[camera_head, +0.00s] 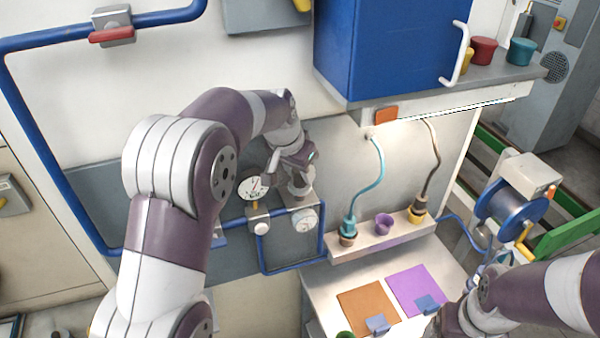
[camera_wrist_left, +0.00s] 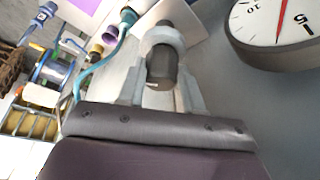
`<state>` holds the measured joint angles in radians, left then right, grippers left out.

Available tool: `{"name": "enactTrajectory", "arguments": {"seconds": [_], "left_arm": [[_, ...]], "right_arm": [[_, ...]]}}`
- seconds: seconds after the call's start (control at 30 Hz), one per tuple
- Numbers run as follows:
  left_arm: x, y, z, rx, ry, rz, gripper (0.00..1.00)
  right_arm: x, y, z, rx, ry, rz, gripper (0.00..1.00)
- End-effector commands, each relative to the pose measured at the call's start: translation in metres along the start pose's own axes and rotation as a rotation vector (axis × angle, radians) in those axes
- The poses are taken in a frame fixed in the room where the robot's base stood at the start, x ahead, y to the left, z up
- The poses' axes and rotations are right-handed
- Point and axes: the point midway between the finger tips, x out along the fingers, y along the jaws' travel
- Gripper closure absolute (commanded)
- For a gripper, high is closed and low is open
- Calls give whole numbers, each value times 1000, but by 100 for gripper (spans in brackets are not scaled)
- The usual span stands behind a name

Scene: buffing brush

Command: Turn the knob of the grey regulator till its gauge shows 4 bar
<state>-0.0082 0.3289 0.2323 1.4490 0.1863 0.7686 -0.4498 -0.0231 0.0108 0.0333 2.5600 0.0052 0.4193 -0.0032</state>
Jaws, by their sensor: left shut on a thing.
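My left gripper (camera_head: 297,172) reaches down to the pipework on the grey wall panel. In the left wrist view its two fingers (camera_wrist_left: 161,92) stand on either side of a dark round knob (camera_wrist_left: 161,68) and are shut on it. A grey ring of the regulator body (camera_wrist_left: 165,37) shows beyond the knob. A white gauge with a red needle (camera_head: 255,188) is left of the gripper.
Blue pipes (camera_head: 262,250) run around. A ledge (camera_head: 375,238) holds cups and hose ends. A blue cabinet (camera_head: 385,50) hangs above. Orange and purple mats (camera_head: 368,310) lie on the bench below.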

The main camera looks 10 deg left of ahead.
Motion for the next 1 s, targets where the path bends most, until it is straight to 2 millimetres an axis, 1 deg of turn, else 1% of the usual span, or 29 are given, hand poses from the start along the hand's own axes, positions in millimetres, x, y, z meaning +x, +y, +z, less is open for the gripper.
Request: {"name": "enactTrajectory", "arguments": {"seconds": [0.03, 0.2, 0.5, 0.7, 1.0], "left_arm": [[1, -1, -1, 34, 8, 13, 95], [-1, -1, -2, 176, 7, 71, 95], [-4, -1, -3, 373, 4, 151, 95], [-4, -1, -3, 451, 5, 182, 95], [-2, -1, -2, 496, 5, 201, 95]], "right_arm": [[5, 0, 1, 0, 0, 0, 18], [9, 0, 1, 0, 0, 0, 18], [-1, 0, 0, 0, 0, 0, 18], [-7, 0, -1, 0, 0, 0, 18], [-10, 0, -1, 0, 0, 0, 18]]}}
